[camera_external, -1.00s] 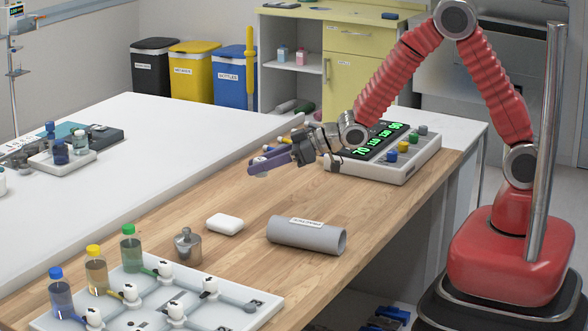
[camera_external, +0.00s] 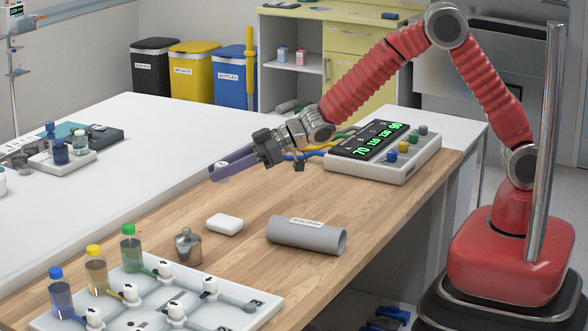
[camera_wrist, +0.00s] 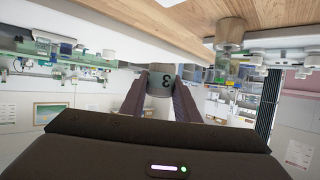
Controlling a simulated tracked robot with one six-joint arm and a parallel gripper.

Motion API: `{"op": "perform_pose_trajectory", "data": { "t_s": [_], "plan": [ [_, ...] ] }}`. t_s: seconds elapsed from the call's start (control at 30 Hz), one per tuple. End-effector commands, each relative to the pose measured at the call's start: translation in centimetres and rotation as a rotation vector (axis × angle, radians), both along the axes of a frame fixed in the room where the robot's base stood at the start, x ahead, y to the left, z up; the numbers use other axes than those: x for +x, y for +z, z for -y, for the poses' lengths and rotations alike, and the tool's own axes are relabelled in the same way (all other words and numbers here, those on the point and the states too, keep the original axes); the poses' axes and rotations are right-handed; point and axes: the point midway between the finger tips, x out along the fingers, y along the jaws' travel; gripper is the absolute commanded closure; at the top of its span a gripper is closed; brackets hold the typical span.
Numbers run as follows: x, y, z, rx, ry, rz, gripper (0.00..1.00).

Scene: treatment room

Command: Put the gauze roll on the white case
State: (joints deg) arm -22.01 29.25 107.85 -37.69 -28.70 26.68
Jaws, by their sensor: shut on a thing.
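My gripper is raised near the seam between the white table and the wooden top, pointing left. The white case (camera_external: 225,223), a small rounded block, lies on the wooden top, lower in the picture than my gripper. Nothing lies on it.
A metal weight (camera_external: 188,247) stands just left of the case, and a grey tube (camera_external: 306,236) lies to its right. A white board (camera_external: 215,310) with bottles and valves fills the near left. A monitor (camera_external: 365,168) with a green display stands behind right.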

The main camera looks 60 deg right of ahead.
Motion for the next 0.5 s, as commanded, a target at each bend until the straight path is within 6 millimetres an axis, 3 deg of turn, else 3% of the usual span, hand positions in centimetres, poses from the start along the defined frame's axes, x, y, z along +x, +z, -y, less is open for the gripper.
{"op": "perform_pose_trajectory", "data": {
  "t_s": [0.27,0.5],
  "plan": [
    [0.0,-0.2,0.0,0.000,-0.001,0.000,0.93],
    [0.0,-3.3,0.1,-0.001,-0.001,-0.004,0.93]
  ]
}}
